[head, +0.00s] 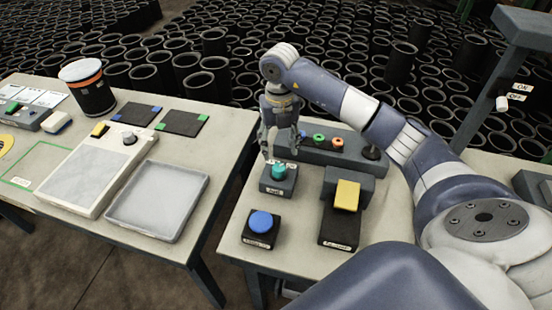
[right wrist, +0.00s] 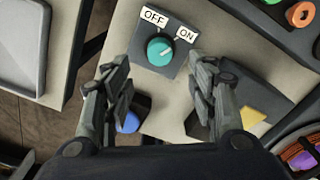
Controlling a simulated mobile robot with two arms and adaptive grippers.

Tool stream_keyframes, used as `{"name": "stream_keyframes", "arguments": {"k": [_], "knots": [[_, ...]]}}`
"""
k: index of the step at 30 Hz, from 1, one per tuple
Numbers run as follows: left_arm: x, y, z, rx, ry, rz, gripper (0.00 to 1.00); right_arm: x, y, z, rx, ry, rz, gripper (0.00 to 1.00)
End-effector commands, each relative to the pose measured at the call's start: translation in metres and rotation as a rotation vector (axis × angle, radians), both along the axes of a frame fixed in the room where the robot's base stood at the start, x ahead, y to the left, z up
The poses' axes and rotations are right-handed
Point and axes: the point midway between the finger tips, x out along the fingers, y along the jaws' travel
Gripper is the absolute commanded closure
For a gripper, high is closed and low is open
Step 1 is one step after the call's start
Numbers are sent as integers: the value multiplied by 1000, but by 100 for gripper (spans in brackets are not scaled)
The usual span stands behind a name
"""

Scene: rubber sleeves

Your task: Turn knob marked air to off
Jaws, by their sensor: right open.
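The teal knob (head: 278,172) sits on a small dark box (head: 266,187) on the right-hand table; a white label on the box front is too small to read surely. In the right wrist view the knob (right wrist: 160,51) has an OFF label (right wrist: 154,16) at its upper left and an ON label (right wrist: 187,34) at its upper right. I cannot tell surely which label its pointer faces. My right gripper (head: 281,148) points down just above the knob, open and empty. In the right wrist view its fingers (right wrist: 158,72) are spread to either side, apart from the knob. My left gripper is not in view.
A blue push button (head: 261,222) stands in front of the knob box and a yellow switch (head: 347,194) to its right. Behind is a panel with green and orange buttons (head: 337,143). A wall switch (head: 503,103) with an ON label is at right. The left table (head: 220,150) is separate.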

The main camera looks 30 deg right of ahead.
Motion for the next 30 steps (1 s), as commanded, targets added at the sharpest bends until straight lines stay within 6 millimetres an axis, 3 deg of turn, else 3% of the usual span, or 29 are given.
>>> {"name": "stream_keyframes", "arguments": {"k": [3, 8, 11, 18, 24, 26, 30], "knots": [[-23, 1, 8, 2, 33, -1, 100, -2, 0, -23, 1, 6, -1, 47], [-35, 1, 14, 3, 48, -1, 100, -1, 1, -51, 2, 3, -1, 47], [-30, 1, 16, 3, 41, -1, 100, 0, 1, -64, 2, 2, 0, 47], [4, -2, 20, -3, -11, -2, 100, 0, 0, -77, 1, -1, 0, 47], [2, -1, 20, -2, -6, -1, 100, 0, 0, -78, 1, -1, 0, 47], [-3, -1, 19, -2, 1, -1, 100, 0, 0, -78, 1, -1, 1, 59], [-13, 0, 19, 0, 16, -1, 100, 0, 0, -77, 1, 0, 0, 91]]}}
